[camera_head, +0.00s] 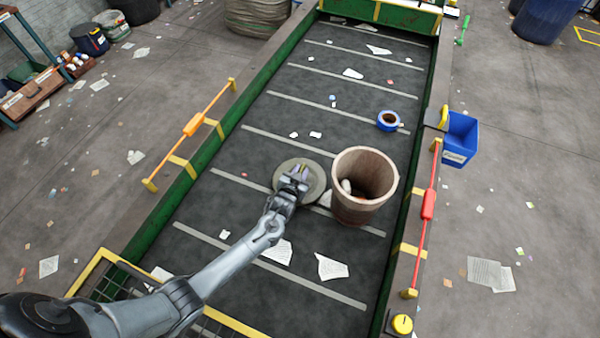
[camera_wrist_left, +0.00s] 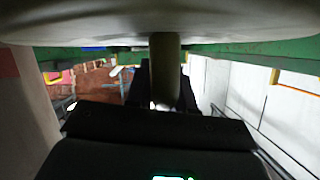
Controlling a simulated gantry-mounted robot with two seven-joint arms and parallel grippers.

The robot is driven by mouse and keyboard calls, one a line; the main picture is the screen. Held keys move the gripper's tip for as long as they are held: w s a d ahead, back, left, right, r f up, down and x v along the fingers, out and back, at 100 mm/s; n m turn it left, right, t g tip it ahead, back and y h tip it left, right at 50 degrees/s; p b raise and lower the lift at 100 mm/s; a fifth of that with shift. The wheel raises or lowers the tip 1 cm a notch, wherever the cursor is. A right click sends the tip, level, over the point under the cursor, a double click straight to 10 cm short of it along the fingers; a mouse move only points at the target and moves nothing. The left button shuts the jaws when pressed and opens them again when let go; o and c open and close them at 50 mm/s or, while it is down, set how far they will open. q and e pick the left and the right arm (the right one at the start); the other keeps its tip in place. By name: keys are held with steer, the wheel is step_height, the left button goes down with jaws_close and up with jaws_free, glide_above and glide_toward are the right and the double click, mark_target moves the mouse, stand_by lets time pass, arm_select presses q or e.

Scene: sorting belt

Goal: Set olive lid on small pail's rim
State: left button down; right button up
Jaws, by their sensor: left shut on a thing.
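The olive lid (camera_head: 316,178) is a round disc over the dark belt, left of the pail in the head view. My left gripper (camera_head: 295,180) is over it and shut on it. In the left wrist view the lid (camera_wrist_left: 60,28) fills the top, with a post-like part (camera_wrist_left: 165,70) running down from it between the fingers. The small pail (camera_head: 360,205) is brown and upright on the belt, its rim open, with something pale inside. The lid is beside the pail's rim, not over its opening. My right gripper is in neither view.
The belt (camera_head: 270,150) carries scattered paper scraps (camera_head: 331,267) and a blue tape roll (camera_head: 389,120) beyond the pail. Green side walls edge the belt, with an orange bar (camera_head: 192,125) at left and a red bar (camera_head: 428,205) at right. A blue bin (camera_head: 460,138) hangs at the right.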

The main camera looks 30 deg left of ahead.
arm_select(q)
steer(key=shift+f, duration=0.2)
steer(key=c, duration=1)
jaws_free()
steer(key=shift+r, duration=0.15)
steer(key=shift+r, duration=0.15)
steer(key=s+d+r+g+h, duration=0.1)
steer(key=s+d+r, duration=0.1)
steer(key=s, duration=0.5)
steer(key=s+d+r+g+h+p, duration=0.1)
steer(key=s+d+r+g, duration=0.1)
steer(key=s, duration=0.5)
steer(key=s+d+r+m+g+h, duration=0.1)
steer(key=s+d+r+g, duration=0.1)
steer(key=s, duration=0.5)
steer(key=shift+s+d, duration=0.2)
steer(key=shift+d, duration=0.65)
steer(key=s+r+g, duration=0.1)
steer(key=s, duration=0.3)
steer(key=s+r+m+g, duration=0.1)
steer(key=s+r+g, duration=0.1)
steer(key=s, duration=0.2)
steer(key=s+d+r+g, duration=0.1)
steer(key=s+r, duration=0.1)
steer(key=s, duration=0.3)
steer(key=shift+r+m+g+h, duration=0.1)
steer(key=shift+m+g+h, duration=0.2)
steer(key=shift+h, duration=0.1)
steer(key=shift+c, duration=0.2)
